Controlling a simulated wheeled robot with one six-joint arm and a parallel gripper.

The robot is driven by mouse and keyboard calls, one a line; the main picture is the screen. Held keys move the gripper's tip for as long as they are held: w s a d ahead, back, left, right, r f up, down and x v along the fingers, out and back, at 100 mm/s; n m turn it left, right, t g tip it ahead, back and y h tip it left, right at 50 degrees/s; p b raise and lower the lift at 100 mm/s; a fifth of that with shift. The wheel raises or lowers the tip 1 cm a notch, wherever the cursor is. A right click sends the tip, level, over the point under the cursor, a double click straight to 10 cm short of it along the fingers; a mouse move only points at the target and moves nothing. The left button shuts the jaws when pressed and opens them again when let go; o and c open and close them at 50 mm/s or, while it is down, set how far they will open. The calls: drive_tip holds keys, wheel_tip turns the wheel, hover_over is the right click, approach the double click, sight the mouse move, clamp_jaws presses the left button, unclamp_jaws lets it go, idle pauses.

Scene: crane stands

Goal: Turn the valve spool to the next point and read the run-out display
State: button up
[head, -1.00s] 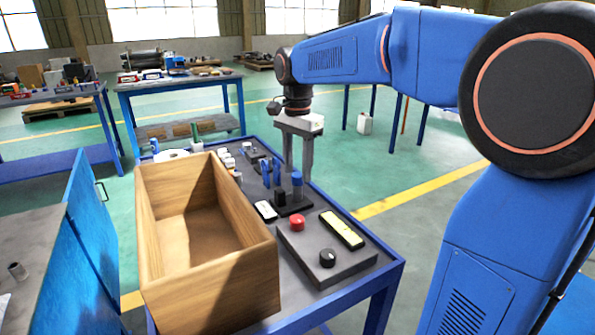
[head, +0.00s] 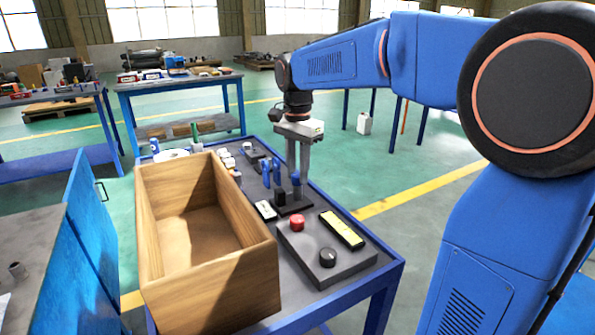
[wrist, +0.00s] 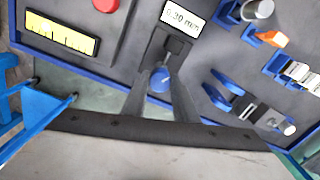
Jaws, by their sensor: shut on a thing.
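The blue-topped valve spool (head: 296,180) stands upright on a small dark fixture (head: 295,208) on the blue-framed bench. My gripper (head: 297,184) points down over it, its two fingers either side of the blue top. In the wrist view the blue top (wrist: 160,80) sits between the fingers, and my gripper (wrist: 160,70) is shut on it. A dark block (head: 280,198) stands beside the spool. The white run-out display (head: 266,210) lies by the fixture. In the wrist view the display (wrist: 181,17) seems to read 0.30 mm, but its first digit is unclear.
A large open wooden box (head: 262,250) stands left of the fixture. Blue brackets (wrist: 225,90) and small parts are close behind the fixture.

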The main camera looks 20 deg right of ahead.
drive_tip(key=n, duration=1.8)
drive_tip(key=shift+n, duration=0.4)
drive_tip(key=n, duration=0.4)
drive_tip(key=shift+n, duration=0.3)
drive_tip(key=o, duration=1.1)
drive_tip(key=shift+c, duration=0.2)
drive_tip(key=shift+r, duration=0.1)
